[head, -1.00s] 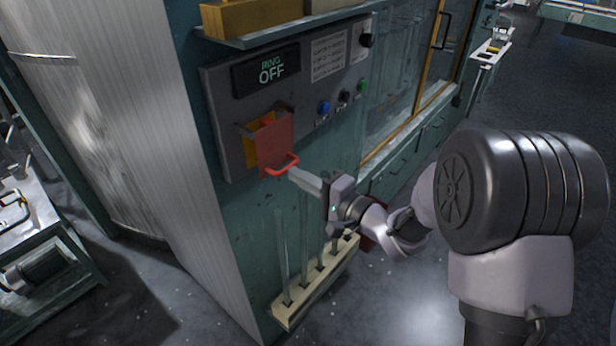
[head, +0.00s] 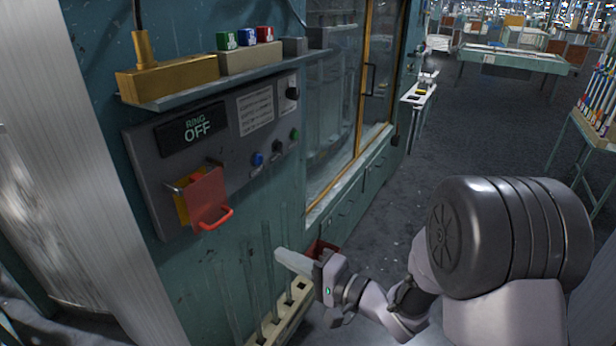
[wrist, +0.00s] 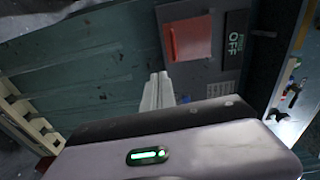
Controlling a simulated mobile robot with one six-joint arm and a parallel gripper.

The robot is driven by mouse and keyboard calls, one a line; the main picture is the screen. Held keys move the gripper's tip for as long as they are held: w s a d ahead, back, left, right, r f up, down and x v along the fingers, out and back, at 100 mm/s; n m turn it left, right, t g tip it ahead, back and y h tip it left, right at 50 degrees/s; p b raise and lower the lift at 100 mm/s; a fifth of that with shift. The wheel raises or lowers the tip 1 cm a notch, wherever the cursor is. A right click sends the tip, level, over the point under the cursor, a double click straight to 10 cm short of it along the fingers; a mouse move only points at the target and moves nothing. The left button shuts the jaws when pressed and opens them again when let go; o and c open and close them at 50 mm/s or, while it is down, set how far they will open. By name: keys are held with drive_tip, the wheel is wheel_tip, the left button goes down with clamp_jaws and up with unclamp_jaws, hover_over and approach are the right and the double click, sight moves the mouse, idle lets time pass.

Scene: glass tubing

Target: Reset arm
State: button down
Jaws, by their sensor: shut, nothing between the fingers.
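My gripper (head: 292,262) is shut and empty. It is in front of the machine's teal lower wall, above the rack of glass tubes (head: 290,312) and to the lower right of the red cover with its handle (head: 209,199). It is apart from the cover. In the wrist view the shut fingers (wrist: 157,90) point toward the teal wall, with the red cover (wrist: 191,42) beyond them. My arm reaches in from the lower right in the head view.
The grey control panel (head: 150,190) shows "RING OFF" on its display (head: 192,127). A shelf (head: 215,80) above it holds a brass-coloured block (head: 168,78) and small coloured boxes (head: 246,37). A glass-fronted cabinet (head: 340,90) stands to the right. Open floor (head: 480,150) lies further right.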

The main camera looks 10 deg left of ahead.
drive_tip(key=w+d+r+m+t+h+b, duration=0.1)
drive_tip(key=w+d+r+t+h+b, duration=0.2)
drive_tip(key=w+d+t+h, duration=0.5)
drive_tip(key=s+d+m+g+h+b, duration=0.1)
drive_tip(key=s+d+g+h, duration=0.2)
drive_tip(key=d, duration=0.4)
drive_tip(key=s+d+g+h+b, duration=0.1)
drive_tip(key=s+d+h+b, duration=0.1)
drive_tip(key=s+d+h, duration=0.45)
drive_tip(key=s+f+n+g+y+b, duration=0.1)
drive_tip(key=s+f+g+y, duration=0.1)
drive_tip(key=s, duration=0.8)
drive_tip(key=s+f+n+g+y+b, duration=0.1)
drive_tip(key=s+g, duration=0.3)
drive_tip(key=s, duration=0.7)
drive_tip(key=shift+a+f+y, duration=0.25)
drive_tip(key=shift+f+y, duration=0.2)
drive_tip(key=shift+f, duration=0.35)
drive_tip(key=shift+s, duration=0.1)
